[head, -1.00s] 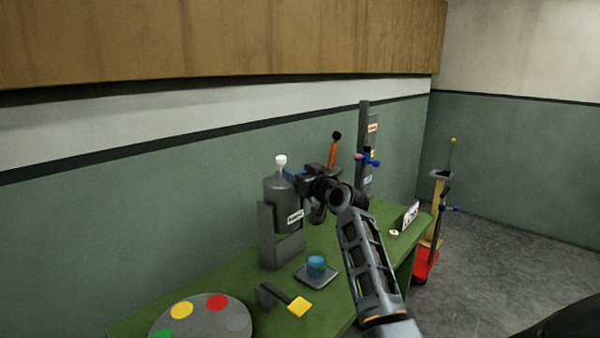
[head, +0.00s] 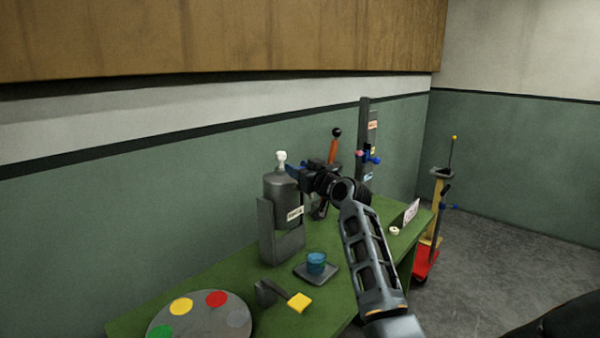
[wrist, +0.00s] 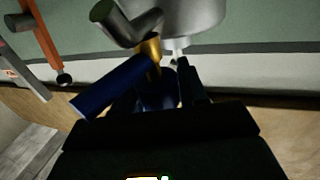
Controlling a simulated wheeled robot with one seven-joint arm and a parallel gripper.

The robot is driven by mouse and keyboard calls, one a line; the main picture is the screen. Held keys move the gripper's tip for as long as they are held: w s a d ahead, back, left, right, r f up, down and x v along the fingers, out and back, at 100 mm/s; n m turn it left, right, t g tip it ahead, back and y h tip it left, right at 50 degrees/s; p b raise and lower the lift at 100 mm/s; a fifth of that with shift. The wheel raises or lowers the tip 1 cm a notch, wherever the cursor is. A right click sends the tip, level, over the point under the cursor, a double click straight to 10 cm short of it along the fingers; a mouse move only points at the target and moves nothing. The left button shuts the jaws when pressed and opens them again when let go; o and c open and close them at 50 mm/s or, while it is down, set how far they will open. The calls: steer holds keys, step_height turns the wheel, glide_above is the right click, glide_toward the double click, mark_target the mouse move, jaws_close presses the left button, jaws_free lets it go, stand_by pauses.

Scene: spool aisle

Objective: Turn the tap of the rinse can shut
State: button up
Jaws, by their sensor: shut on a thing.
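The rinse can (head: 283,203) is a grey cylinder with a white knob on top and a label, standing in a grey holder on the green table. Its tap has a blue handle (wrist: 105,90), a brass stem (wrist: 149,48) and a grey spout (wrist: 122,24) in the wrist view, where the can appears upside down. My gripper (head: 299,171) is at the can's upper right side. In the wrist view my gripper (wrist: 172,82) is shut on the tap handle, close to the stem. The fingers hide part of the handle, and the exact grip is dark.
A blue cup (head: 316,262) stands on a grey tray (head: 305,276) below the can. A palette (head: 190,320) and a yellow-ended tool (head: 299,302) lie in front. An orange lever (head: 333,152) and a post (head: 364,120) stand behind my gripper. A red-based stand (head: 425,262) is beyond the table.

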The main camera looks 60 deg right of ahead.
steer(key=shift+f+n+t+y+b, duration=0.2)
steer(key=shift+n+t+y+b, duration=0.3)
steer(key=shift+b, duration=0.9)
steer(key=shift+f+n+t+y+b, duration=0.2)
steer(key=shift+n+y+b, duration=0.3)
steer(key=shift+y+b, duration=0.65)
steer(key=n+y+b, duration=0.1)
steer(key=y+b, duration=0.1)
steer(key=b, duration=0.1)
steer(key=n+y+b, duration=0.2)
steer(key=b, duration=0.1)
steer(key=a+n+t+y+b, duration=0.1)
steer(key=y+b, duration=0.1)
steer(key=b, duration=0.1)
steer(key=shift+w+r, duration=0.1)
steer(key=shift+s+a+r+n+g+y+b, duration=0.15)
steer(key=shift+n+g+y+b, duration=0.6)
steer(key=shift+n+y+b, duration=0.85)
steer(key=shift+a+r+n+g+y+b, duration=0.1)
steer(key=shift+a+n+g+y+b, duration=0.2)
steer(key=shift+n+g+y+b, duration=1.35)
steer(key=shift+s+a+r+n+t+y, duration=0.15)
steer(key=shift+n+y, duration=0.8)
steer(key=shift+y, duration=1.65)
steer(key=shift+a+f+g+y, duration=0.1)
steer(key=shift+g+y, duration=0.15)
steer(key=shift+y, duration=0.05)
steer(key=o, duration=1)
steer(key=shift+c, duration=0.2)
